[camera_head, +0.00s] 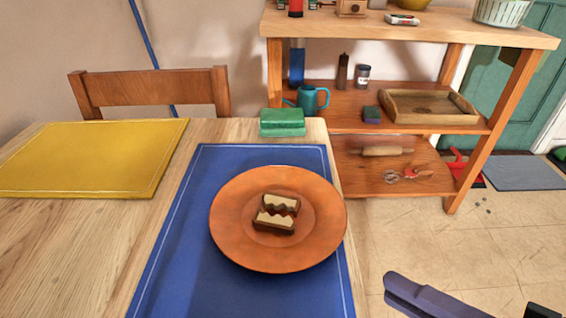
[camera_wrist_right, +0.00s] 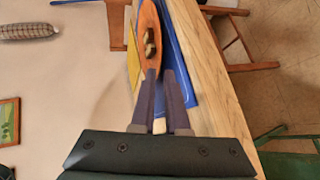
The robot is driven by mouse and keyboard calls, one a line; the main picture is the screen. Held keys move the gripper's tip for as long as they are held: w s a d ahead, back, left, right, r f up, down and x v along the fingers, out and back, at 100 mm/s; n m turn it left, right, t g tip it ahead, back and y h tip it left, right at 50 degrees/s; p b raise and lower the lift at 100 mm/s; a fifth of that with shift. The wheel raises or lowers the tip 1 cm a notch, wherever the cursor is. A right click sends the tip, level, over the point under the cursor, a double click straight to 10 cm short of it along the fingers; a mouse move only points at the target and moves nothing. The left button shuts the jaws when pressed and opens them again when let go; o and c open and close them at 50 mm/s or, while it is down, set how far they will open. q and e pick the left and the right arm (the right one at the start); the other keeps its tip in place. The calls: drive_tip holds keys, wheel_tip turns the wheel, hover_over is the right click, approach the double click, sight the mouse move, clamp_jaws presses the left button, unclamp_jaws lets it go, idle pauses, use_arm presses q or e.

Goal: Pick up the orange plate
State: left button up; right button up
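The orange plate (camera_head: 237,228) lies on the blue placemat (camera_head: 174,277) at the table's right end. Two brown-and-cream pieces of food (camera_head: 277,214) sit in its middle. My right gripper (camera_head: 396,287) is at the lower right of the head view, beyond the table's right edge and apart from the plate. In the right wrist view its two fingers (camera_wrist_right: 161,80) are apart with nothing held between them. The plate (camera_wrist_right: 147,22) shows past their tips there, seen at a steep slant. My left gripper is in neither view.
A yellow placemat (camera_head: 92,158) lies left on the wooden table (camera_head: 95,255). A chair (camera_head: 150,92) stands behind the table. A wooden shelf (camera_head: 420,32) with several items stands at the back right.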

sight(327, 253)
use_arm(q)
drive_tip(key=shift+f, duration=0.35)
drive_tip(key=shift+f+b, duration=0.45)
drive_tip(key=shift+b, duration=0.1)
use_arm(e)
drive_tip(key=shift+n, duration=0.3)
drive_tip(key=x, duration=0.4)
drive_tip(key=shift+w+a+f, duration=0.15)
drive_tip(key=shift+a+f, duration=0.05)
use_arm(q)
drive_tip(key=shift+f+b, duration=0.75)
drive_tip(key=shift+b, duration=0.05)
use_arm(e)
drive_tip(key=x, duration=0.4)
drive_tip(key=shift+w+a, duration=0.2)
drive_tip(key=shift+w, duration=0.05)
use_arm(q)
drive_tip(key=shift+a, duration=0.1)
use_arm(e)
drive_tip(key=shift+w+a+f, duration=0.15)
drive_tip(key=shift+w+a, duration=0.1)
clamp_jaws()
